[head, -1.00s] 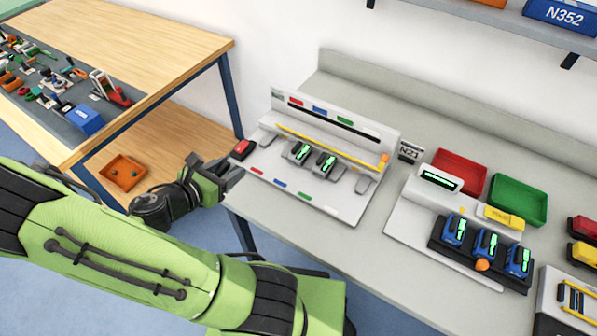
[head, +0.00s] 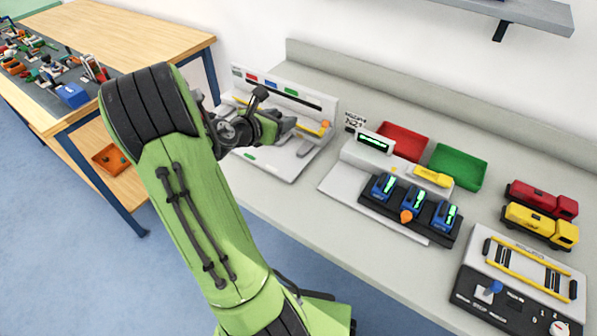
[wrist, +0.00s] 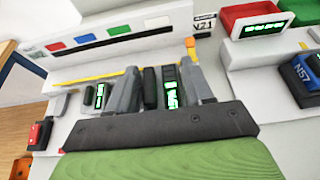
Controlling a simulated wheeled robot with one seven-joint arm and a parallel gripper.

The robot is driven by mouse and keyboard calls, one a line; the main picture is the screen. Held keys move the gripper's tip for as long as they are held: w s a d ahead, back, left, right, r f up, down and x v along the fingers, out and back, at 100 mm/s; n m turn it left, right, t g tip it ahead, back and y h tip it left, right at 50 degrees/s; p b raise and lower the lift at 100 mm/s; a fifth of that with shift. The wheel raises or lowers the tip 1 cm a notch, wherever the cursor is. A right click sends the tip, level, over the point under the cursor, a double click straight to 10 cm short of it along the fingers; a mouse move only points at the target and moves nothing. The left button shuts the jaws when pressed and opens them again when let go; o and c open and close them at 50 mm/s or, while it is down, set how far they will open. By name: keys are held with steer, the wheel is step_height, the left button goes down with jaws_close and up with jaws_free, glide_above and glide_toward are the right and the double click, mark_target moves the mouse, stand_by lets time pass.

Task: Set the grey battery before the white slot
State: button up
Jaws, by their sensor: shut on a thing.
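My gripper (wrist: 162,92) is shut on a grey battery (wrist: 171,86) with a green-lit display, over the battery station (head: 270,168). In the head view my gripper (head: 288,124) hides the held battery. A second grey battery (wrist: 98,96) with a green display is left of my left finger. The slot below the white mark is not clear in either view. I cannot tell whether the held battery touches the station.
A yellow rail with an orange knob (head: 325,124) runs along the station's back. A red block (wrist: 38,132) is at its left. To the right stand a charger with blue batteries (head: 413,199), red (head: 402,141) and green trays (head: 458,166), and toy trucks (head: 541,212).

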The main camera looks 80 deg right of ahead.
step_height(320, 180, down, 10)
steer(key=b, duration=0.4)
steer(key=shift+w+d+f+b, duration=0.1)
steer(key=shift+d+f+b, duration=0.05)
steer(key=shift+b, duration=0.25)
steer(key=o, duration=1.2)
